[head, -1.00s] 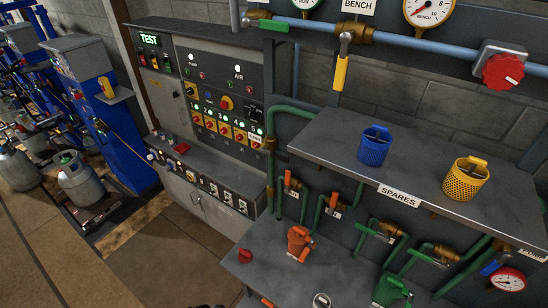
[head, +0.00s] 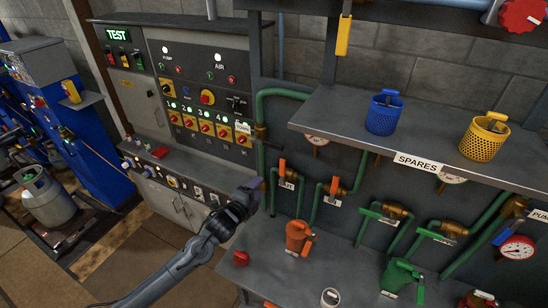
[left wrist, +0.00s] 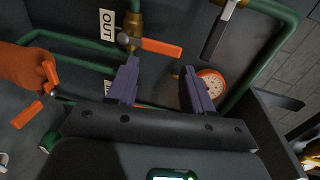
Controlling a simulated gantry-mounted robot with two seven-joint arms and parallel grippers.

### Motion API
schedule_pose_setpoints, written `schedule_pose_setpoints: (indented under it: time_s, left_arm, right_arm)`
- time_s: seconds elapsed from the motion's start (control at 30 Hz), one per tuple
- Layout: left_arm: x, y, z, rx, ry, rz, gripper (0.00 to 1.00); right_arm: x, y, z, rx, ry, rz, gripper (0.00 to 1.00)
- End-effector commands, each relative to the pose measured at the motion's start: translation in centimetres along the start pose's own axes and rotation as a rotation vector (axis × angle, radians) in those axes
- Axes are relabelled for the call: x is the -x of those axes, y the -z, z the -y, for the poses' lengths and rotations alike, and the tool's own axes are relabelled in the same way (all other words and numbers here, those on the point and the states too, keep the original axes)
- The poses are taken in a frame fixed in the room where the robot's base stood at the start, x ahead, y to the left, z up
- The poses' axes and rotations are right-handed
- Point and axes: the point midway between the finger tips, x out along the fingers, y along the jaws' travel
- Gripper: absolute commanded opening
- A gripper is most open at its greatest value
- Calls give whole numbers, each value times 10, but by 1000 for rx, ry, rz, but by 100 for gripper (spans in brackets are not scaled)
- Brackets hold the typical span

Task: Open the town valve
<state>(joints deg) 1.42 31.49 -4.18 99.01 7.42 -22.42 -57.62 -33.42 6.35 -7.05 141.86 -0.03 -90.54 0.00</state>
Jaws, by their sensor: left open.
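A small white tag (head: 243,127), seemingly reading TOWN, sits beside a brass valve body (head: 260,131) on the green pipe in the head view; its lever is not clear there. My left gripper (head: 256,187) is open and empty, below that valve and left of the orange-handled valves. In the left wrist view its two purple fingers (left wrist: 157,88) stand apart. An orange lever (left wrist: 162,46) on a brass valve marked OUT lies beyond the left finger. A grey lever (left wrist: 218,32) hangs near the top, and a round gauge (left wrist: 212,82) shows by the right finger. My right gripper is out of view.
The SPARES shelf (head: 340,128) juts out above, holding blue and yellow baskets. The switch cabinet (head: 205,65) stands behind left.

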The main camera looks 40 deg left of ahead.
Motion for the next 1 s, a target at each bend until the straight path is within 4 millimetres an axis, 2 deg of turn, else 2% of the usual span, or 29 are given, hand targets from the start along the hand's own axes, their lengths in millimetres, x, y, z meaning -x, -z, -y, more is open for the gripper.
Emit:
schedule_pose_setpoints:
  time_s: [0.03,0.13,0.2,0.3,0.47,0.8,1.0]
  left_arm:
    - [-13,-10,17,-17,41,12,51]
    - [-24,-17,52,-33,101,20,51]
    - [-28,-18,69,-36,129,21,51]
    - [-33,-18,81,-33,148,21,51]
    - [-46,-18,88,-30,153,22,51]
    - [-96,-18,96,-28,151,23,51]
    - [-120,-18,98,-29,151,20,51]
  right_arm:
    - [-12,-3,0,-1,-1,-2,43]
    - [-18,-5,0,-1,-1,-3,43]
    - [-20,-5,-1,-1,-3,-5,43]
    - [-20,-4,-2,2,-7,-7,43]
    - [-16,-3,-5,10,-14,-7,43]
    - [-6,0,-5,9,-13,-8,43]
    - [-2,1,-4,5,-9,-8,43]
